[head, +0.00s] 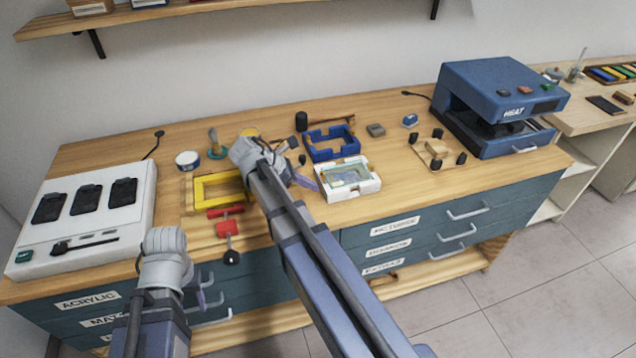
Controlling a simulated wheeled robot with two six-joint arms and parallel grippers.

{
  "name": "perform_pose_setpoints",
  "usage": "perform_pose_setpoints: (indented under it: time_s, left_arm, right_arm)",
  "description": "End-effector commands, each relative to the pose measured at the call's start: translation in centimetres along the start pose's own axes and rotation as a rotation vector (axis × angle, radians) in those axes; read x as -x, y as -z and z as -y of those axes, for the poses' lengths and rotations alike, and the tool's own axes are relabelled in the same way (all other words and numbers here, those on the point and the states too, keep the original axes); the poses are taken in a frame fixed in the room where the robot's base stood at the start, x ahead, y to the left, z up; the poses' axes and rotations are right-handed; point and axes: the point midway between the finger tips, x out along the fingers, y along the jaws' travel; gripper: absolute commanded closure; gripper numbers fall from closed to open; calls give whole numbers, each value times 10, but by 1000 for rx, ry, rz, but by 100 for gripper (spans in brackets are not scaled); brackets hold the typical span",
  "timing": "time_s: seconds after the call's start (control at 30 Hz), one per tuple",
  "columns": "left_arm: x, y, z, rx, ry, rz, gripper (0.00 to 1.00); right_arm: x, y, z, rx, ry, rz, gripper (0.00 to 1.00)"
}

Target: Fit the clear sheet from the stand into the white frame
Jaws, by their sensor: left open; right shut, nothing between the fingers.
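The white frame (368,187) lies on the bench right of centre. A pale greenish, see-through panel (345,176) shows inside its opening; I cannot tell whether it is the clear sheet or how it is seated. A small wooden base with black posts (437,152) stands to the right; it may be the stand, and no sheet is clear on it. My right gripper (308,183) is shut and empty just left of the white frame, partly hidden by its own arm. My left gripper (206,293) is open, low at the bench's front edge, far from the frame.
A blue tray (330,151) sits behind the white frame. A yellow frame (218,191) and a red clamp (226,221) lie left of my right arm. A white case (82,220) fills the left end, a blue heat press (500,100) the right. Bench front right is clear.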

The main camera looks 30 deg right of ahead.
Motion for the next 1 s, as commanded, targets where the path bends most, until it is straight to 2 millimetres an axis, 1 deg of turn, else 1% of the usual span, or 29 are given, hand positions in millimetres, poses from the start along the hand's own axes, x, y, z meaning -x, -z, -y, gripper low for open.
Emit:
perform_pose_setpoints:
  time_s: [0.03, 0.1, 0.3, 0.4, 0.5, 0.6, 0.93, 1.0]
  left_arm:
    - [20, -1, 2, 0, 0, 0, 50]
    - [31, -2, 3, 0, 0, 0, 50]
    - [54, -3, 5, 0, 0, 0, 50]
    - [62, -4, 6, 0, 0, 0, 50]
    - [66, -4, 6, 0, 0, 0, 50]
    - [68, -4, 6, 0, 0, 0, 50]
    - [68, -4, 6, 0, 0, 0, 50]
    - [68, -4, 6, 0, 0, 0, 50]
  right_arm:
    - [21, -8, -1, 3, -3, 0, 100]
    - [36, -8, -1, 2, -2, 0, 100]
    - [71, -6, -1, 2, -1, 0, 100]
    - [82, -5, -1, 2, -1, 0, 100]
    - [90, -4, 0, 1, -1, 1, 100]
    - [94, -3, 0, 0, 0, 1, 100]
    - [94, -2, 0, -1, 0, 0, 100]
    - [95, 0, 4, -13, -3, -8, 100]
